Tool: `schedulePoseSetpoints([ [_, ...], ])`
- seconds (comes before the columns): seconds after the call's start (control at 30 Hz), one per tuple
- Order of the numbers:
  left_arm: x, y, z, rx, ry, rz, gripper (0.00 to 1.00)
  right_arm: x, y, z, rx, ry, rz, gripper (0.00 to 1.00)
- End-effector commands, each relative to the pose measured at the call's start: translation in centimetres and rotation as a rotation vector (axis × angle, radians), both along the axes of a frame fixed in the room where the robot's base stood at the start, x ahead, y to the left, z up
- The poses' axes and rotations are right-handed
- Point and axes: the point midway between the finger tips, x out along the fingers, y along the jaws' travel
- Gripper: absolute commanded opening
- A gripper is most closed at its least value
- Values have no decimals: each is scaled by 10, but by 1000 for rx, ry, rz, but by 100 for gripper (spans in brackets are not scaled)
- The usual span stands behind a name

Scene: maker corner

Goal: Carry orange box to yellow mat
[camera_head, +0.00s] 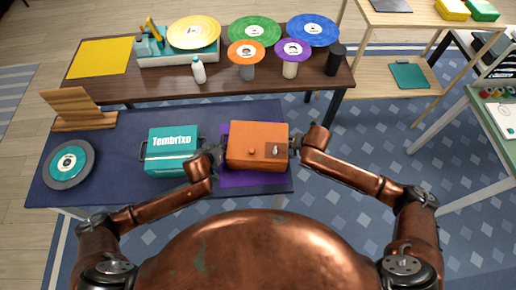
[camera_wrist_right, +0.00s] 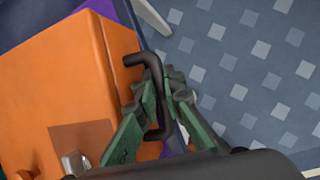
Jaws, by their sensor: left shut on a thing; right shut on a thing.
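The orange box (camera_head: 258,142) sits at the right end of the dark blue table, over a purple mat (camera_head: 238,179). Its front has a knob and a small latch. My left gripper (camera_head: 222,150) is at the box's left side, shut on it; the exact hold is partly hidden. My right gripper (camera_head: 294,143) is at the right side. In the right wrist view its green fingers (camera_wrist_right: 160,105) are shut on a dark side handle (camera_wrist_right: 148,62) of the orange box (camera_wrist_right: 50,95). The yellow mat (camera_head: 101,57) lies bare at the left end of the brown table behind.
A teal Tombrixo box (camera_head: 172,150) stands close left of my left gripper. A wooden stand (camera_head: 80,110) and a round disc (camera_head: 68,164) are further left. The brown table (camera_head: 120,92) holds a turntable (camera_head: 178,52), white bottle (camera_head: 198,70), colored discs on stands and a black cylinder (camera_head: 335,59).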

Motion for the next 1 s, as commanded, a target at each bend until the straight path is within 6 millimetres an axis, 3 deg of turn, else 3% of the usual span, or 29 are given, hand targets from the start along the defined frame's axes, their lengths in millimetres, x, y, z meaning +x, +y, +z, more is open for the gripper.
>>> schedulePoseSetpoints([
  [0.47,1,1,9,2,-6,2,0,2,-1,10,-1,-8,-2,0],
  [1.0,3,1,61,3,-24,2,0,4,-2,61,-2,-26,-3,0],
])
